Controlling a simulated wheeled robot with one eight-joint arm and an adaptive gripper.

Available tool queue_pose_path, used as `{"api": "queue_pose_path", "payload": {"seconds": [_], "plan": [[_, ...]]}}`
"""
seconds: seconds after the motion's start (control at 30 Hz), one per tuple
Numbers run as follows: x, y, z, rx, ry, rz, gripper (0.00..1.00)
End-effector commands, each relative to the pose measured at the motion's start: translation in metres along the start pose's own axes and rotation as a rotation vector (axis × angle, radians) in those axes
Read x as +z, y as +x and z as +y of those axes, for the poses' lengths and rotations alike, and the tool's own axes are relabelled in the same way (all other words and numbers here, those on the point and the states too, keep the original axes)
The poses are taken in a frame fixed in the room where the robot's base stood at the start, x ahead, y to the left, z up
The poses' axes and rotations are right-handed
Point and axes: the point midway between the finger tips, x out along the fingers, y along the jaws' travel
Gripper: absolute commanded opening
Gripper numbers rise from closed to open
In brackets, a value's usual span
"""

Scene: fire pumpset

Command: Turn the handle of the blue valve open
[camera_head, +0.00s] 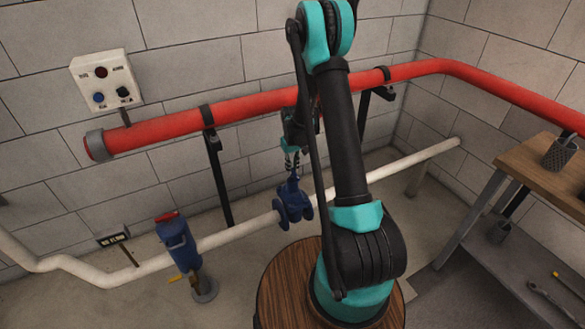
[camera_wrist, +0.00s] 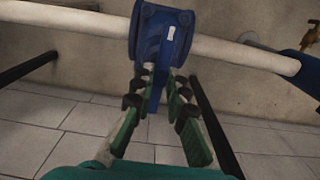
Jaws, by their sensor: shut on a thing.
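The blue valve (camera_head: 294,206) sits on the white pipe in the middle of the head view, with its handle upward toward my gripper. In the wrist view the valve's blue body (camera_wrist: 165,35) is at the top middle, with a small white label. My gripper (camera_head: 291,160) is above the valve, partly behind my arm. In the wrist view my gripper's fingers (camera_wrist: 157,88) lie on both sides of the blue handle (camera_wrist: 154,98) and are shut on it. The handle's far part is partly hidden by the fingers.
The white pipe (camera_head: 240,235) runs low along the wall, and a red pipe (camera_head: 240,108) runs above it on black brackets. A blue cylinder-shaped unit (camera_head: 178,243) stands at the left. A control box (camera_head: 105,80) is on the wall. A workbench (camera_head: 535,170) stands at the right.

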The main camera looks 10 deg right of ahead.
Motion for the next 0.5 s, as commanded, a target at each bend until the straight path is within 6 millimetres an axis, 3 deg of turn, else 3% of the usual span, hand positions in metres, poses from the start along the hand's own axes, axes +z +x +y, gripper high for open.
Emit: {"api": "queue_pose_path", "payload": {"seconds": [0.37,0.4,0.5], "plan": [[0.0001,-0.0002,0.0003,0.001,-0.037,0.0,0.0],[0.0001,-0.0002,0.0003,0.001,-0.037,0.0,0.15],[0.0001,-0.0002,0.0003,0.001,-0.036,0.0,0.27]]}}
